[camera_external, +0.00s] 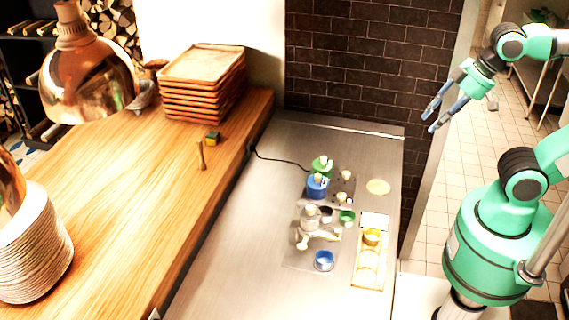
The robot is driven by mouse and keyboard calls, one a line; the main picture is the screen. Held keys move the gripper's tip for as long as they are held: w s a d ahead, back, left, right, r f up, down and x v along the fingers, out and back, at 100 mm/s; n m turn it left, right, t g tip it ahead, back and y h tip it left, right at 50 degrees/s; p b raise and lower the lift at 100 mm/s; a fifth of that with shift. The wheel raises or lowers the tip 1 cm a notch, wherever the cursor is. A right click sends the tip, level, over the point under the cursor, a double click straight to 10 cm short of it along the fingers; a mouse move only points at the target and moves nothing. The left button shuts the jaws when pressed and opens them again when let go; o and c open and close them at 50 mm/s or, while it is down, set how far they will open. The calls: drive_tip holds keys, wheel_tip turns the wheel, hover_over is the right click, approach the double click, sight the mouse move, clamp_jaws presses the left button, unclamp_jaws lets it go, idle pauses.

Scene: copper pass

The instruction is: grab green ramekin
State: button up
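A small green ramekin (347,217) sits on the steel counter (240,230), near its middle right. A dark cup (326,213) stands close to its left. My gripper (430,122) is raised at the upper right, well away from the green ramekin and to the right of the counter. Its two fingers are apart, with nothing seen between them.
A blue ramekin (324,261) and a yellow ramekin (371,236) in a wooden tray (369,281) stand nearby. Green (322,168) and blue (316,187) containers stand behind. A copper lamp (88,80) hangs left. The counter's left part is clear.

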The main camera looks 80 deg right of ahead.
drive_tip(key=o, duration=0.3)
drive_tip(key=shift+o, duration=0.2)
drive_tip(key=w+a+f+n+g+p, duration=0.1)
drive_tip(key=w+a+f+g, duration=0.1)
drive_tip(key=w+f, duration=0.7)
drive_tip(key=w+a+f+n+g+p, duration=0.1)
drive_tip(key=w+a+f+g+p, duration=0.1)
drive_tip(key=w+f, duration=0.8)
wheel_tip(320, 180, down, 4)
drive_tip(key=shift+a+r, duration=0.25)
drive_tip(key=shift+a, duration=0.15)
drive_tip(key=shift+w+f, duration=0.1)
